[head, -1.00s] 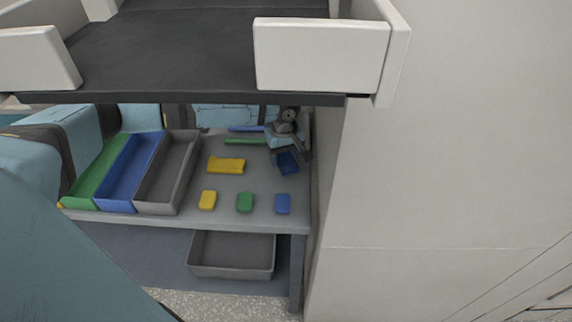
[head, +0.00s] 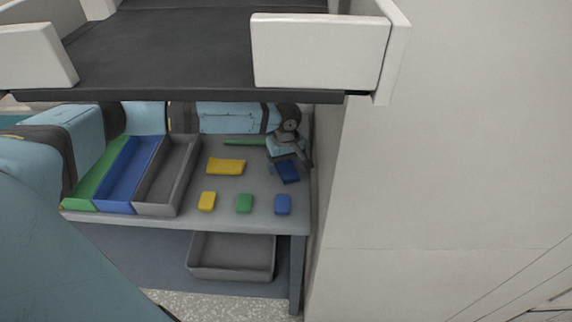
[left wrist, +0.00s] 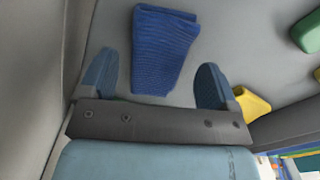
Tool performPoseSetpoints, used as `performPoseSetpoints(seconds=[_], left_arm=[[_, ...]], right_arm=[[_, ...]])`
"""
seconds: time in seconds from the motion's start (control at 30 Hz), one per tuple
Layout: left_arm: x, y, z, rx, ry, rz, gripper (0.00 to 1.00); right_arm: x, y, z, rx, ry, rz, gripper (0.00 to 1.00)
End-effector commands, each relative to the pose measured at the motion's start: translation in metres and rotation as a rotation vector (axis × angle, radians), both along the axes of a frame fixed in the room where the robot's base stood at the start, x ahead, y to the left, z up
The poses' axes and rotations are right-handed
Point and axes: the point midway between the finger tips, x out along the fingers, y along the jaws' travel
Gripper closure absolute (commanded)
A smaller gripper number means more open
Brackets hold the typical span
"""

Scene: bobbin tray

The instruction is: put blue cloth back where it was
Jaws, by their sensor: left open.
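The blue cloth (head: 288,172) lies, folded, at the right end of the grey table, behind the blue block (head: 283,204). It also shows in the left wrist view (left wrist: 163,45), ahead of and partly between the fingertips. My left gripper (left wrist: 158,62) is open, with a finger on either side of the cloth's near end and gaps on both sides. In the head view my left gripper (head: 287,157) is just behind the cloth and hides its far edge. My right gripper is not in view.
A yellow cloth (head: 226,167), green strip (head: 244,142), yellow block (head: 207,201) and green block (head: 244,203) lie on the table (head: 250,222). Green, blue (head: 132,207) and grey (head: 158,209) trays stand left. A wall is close on the right; a dark shelf (head: 160,50) overhangs.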

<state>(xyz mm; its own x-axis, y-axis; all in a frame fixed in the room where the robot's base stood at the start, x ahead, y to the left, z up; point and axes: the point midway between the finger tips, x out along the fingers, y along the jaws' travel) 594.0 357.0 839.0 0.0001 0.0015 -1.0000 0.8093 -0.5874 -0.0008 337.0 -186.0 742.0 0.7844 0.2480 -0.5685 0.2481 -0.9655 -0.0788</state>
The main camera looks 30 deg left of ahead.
Motion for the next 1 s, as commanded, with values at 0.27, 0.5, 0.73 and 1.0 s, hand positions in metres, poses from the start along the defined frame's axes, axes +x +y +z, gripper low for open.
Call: performPoseSetpoints(seconds=[0.27, 0.5, 0.73, 1.0], left_arm=[[0.0, 0.0, 0.059, -0.001, -0.003, -0.001, 0.16], [0.0, 0.0, 0.099, -0.002, -0.002, -0.001, 0.16], [0.0, 0.0, 0.111, -0.001, -0.001, 0.0, 0.16], [0.0, 0.0, 0.111, 0.0, -0.001, 0.0, 0.16]], right_arm=[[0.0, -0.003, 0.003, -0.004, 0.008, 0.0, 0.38], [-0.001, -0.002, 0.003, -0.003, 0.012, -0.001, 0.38], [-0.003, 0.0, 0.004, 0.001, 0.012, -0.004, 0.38], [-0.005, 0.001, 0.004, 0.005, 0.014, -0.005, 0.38]])
